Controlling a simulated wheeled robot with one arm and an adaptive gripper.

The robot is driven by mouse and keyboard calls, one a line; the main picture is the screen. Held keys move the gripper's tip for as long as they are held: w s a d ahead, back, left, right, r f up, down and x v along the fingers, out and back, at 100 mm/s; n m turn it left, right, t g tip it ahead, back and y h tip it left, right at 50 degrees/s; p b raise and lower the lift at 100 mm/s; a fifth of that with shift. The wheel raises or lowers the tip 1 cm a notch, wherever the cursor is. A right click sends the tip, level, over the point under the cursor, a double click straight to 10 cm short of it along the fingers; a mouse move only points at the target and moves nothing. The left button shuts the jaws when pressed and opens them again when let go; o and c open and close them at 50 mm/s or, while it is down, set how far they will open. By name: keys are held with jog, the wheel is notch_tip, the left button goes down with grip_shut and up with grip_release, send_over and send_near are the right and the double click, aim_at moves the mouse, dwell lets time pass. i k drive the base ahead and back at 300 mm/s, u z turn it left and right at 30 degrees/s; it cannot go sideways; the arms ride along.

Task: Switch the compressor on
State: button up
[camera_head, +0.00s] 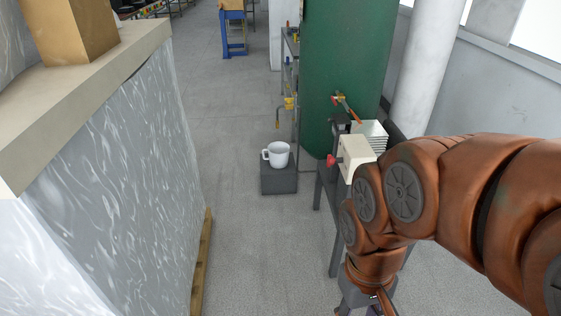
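A tall green tank (332,60), which looks like the compressor's vessel, stands at the upper middle right. Small red-and-orange fittings (340,101) are on its front. Which position the knob is in cannot be told. My arm covers part of the box's right and lower side. My gripper (368,302) points down at the bottom edge, below and apart from the box; its fingertips are cut off.
A wrapped pallet load (120,170) fills the left side. A shelf rack (290,75) stands behind the mug. The grey floor between is clear.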

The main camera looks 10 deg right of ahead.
aim_at(331, 160)
jog(key=u, duration=0.1)
jog(key=i, duration=1.15)
jog(key=u, duration=1.25)
